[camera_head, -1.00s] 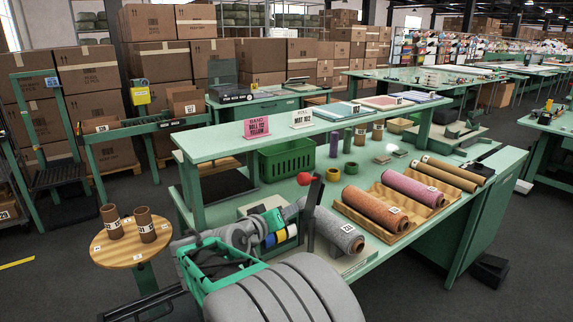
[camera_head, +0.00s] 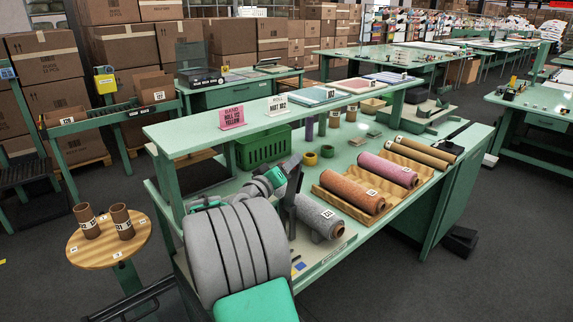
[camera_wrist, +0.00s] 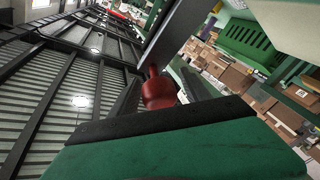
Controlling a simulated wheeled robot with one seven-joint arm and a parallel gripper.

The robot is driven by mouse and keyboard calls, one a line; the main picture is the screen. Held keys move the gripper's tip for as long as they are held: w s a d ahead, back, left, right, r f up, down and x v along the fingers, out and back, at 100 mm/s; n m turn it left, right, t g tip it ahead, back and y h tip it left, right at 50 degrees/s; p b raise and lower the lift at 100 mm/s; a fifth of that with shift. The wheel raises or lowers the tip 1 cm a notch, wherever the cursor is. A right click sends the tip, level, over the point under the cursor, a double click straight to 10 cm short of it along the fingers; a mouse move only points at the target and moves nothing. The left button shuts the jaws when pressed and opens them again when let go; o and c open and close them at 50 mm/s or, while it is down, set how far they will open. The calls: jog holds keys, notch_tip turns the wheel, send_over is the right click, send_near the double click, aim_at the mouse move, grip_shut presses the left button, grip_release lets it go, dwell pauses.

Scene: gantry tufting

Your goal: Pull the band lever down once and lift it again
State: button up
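The band lever (camera_head: 291,222) is a dark upright bar on the bench, left of the grey roll, in the head view. Its red knob (camera_wrist: 158,92) shows in the wrist view at the end of the dark bar, just beyond a dark-padded green finger. My gripper (camera_head: 293,172) is at the lever's upper end, and its arm hides the knob and the coloured bands in the head view. A pink sign (camera_head: 232,117) reading BAND ROLL 112 YELLOW stands on the shelf.
A grey roll (camera_head: 318,217) lies close right of the lever. Orange (camera_head: 350,191) and pink (camera_head: 388,169) rolls lie on a wooden rack. A green crate (camera_head: 262,148) sits under the shelf (camera_head: 190,134). A round table (camera_head: 88,248) with two brown tubes is left.

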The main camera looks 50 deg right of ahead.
grip_shut()
dwell(0.4)
jog(key=shift+f, duration=0.1)
dwell(0.8)
